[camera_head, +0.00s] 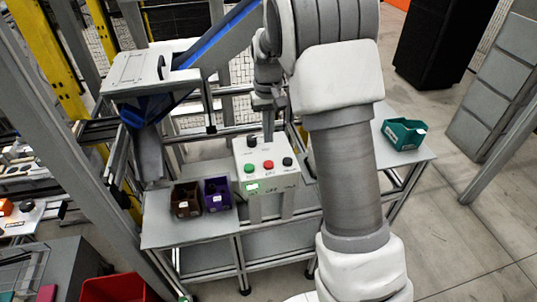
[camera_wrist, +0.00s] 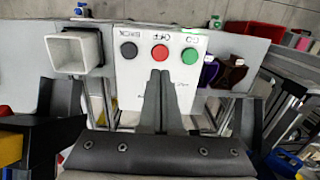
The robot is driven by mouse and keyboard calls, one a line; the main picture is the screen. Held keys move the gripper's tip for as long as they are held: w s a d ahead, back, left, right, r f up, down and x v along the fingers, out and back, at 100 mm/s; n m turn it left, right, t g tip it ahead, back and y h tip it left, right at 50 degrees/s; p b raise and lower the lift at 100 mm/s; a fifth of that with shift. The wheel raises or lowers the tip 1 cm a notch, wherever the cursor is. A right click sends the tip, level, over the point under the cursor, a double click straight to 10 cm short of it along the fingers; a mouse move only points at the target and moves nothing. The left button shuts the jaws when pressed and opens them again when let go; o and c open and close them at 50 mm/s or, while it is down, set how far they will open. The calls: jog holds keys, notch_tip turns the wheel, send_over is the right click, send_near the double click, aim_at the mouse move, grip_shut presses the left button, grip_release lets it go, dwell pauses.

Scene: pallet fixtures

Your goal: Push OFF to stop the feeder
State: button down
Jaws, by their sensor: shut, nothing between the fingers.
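A pale control box (camera_head: 263,184) stands on the grey bench and carries a green button (camera_head: 249,168), a red button (camera_head: 268,165) and a black button (camera_head: 287,161). In the wrist view the red button (camera_wrist: 160,52) sits between the black and green ones; its upside-down label looks like OFF. My gripper (camera_head: 268,138) is over the box, fingers together and empty. In the wrist view its fingertips (camera_wrist: 160,73) lie just below the red button in the picture. A gap shows between them there; the height over the panel is hard to tell.
A brown bin (camera_head: 185,199) and a purple bin (camera_head: 217,194) stand left of the box. A teal bin (camera_head: 404,134) is at the right. A blue-edged chute (camera_head: 215,45) rises behind.

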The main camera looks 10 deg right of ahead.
aim_at(269, 165)
jog(key=f, duration=0.8)
jog(key=shift+s, duration=0.2)
jog(key=shift+f+b, duration=0.4)
jog(key=shift+f, duration=0.35)
jog(key=shift+s+f, duration=0.25)
jog(key=shift+s, duration=0.05)
notch_tip(269, 165, up, 15)
jog(key=w+p, duration=0.1)
jog(key=p, duration=0.1)
jog(key=shift+w+r, duration=0.2)
